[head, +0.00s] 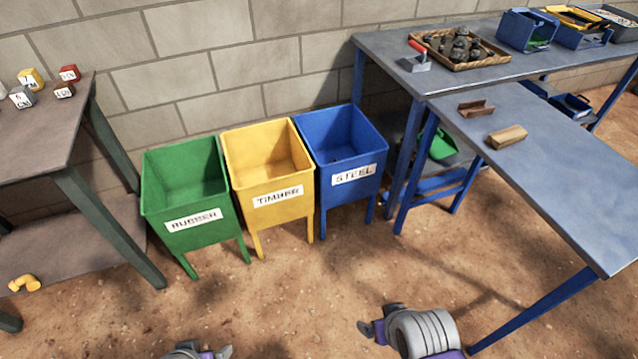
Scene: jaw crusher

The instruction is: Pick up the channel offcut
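The channel offcut (476,108), a short rusty-brown U-shaped piece, lies on the near blue bench towards its back left. A light wooden block (507,137) lies just in front of it, apart from it. My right gripper (376,322) is low in front of the bench's left side, well away from the offcut. My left gripper (198,350) is at the bottom edge, partly cut off, far from the offcut. Nothing shows held in either one; their finger openings are not clear.
Green RUBBER (193,219), yellow TIMBER (277,198) and blue STEEL (354,174) bins stand by the wall. The near blue bench (570,190) is mostly clear. A tray of dark lumps (500,58) sits on the back bench. A left table (40,140) holds small labelled blocks.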

